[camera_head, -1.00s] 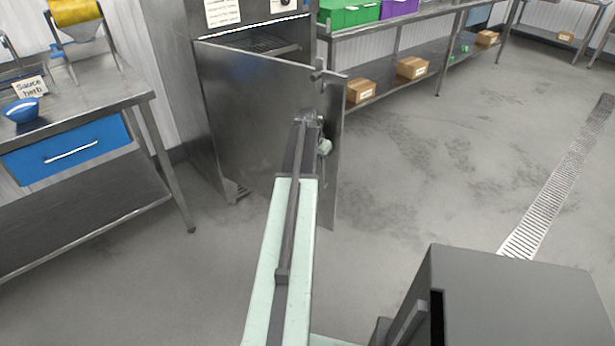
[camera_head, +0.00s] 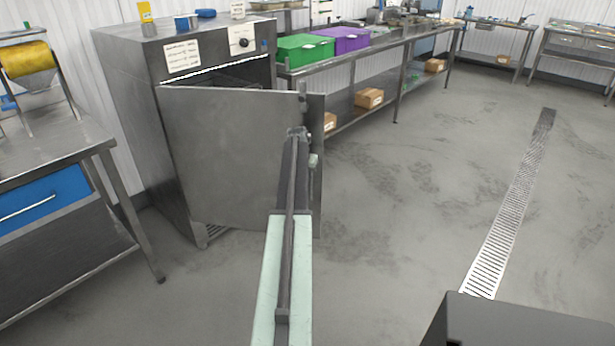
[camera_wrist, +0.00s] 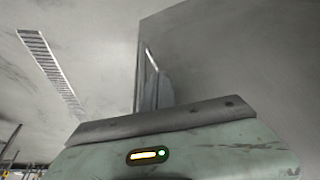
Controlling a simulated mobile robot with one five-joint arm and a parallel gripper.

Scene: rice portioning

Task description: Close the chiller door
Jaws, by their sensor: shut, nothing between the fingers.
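The chiller (camera_head: 130,110) is a steel cabinet at the left of the head view. Its door (camera_head: 225,150) is hinged at the left and stands partly open, its free edge (camera_head: 316,190) swung out from the front. A dark gap shows above the door. My arm reaches forward to the door's free side, and my gripper (camera_head: 298,133) is beside that edge, shut and empty. The fingertips are small there, and I cannot tell whether they touch the door. The wrist view shows a large grey panel close ahead, probably the door (camera_wrist: 240,60).
Open floor with a drain grate (camera_head: 505,220) lies to the right.

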